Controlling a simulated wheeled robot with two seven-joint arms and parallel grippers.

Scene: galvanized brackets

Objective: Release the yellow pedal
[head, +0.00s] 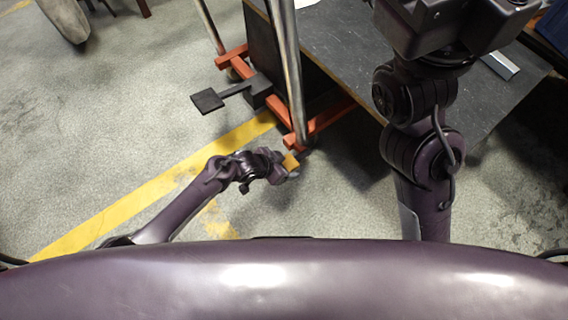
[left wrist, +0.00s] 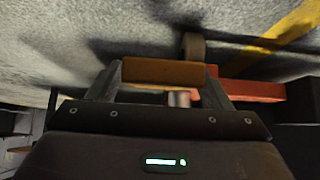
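The yellow pedal (head: 291,162) is small and low over the floor, by the foot of an orange-framed stand, in the head view. In the left wrist view the pedal (left wrist: 163,72) is an orange-yellow bar spanning the space between my left fingertips. My left gripper (left wrist: 163,80) has a finger at each end of the bar, with no clear gap, so it looks shut on the pedal. In the head view my left gripper (head: 288,168) is small and its fingers are hard to make out. My right arm rises at the right; its fingers are out of view.
The orange frame (head: 325,118) and a metal post (head: 287,70) stand close beyond the left gripper. A black plate on a bar (head: 207,100) juts left. A dark table (head: 345,40) with a metal bracket (head: 500,65) is at the right. The floor at left is open.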

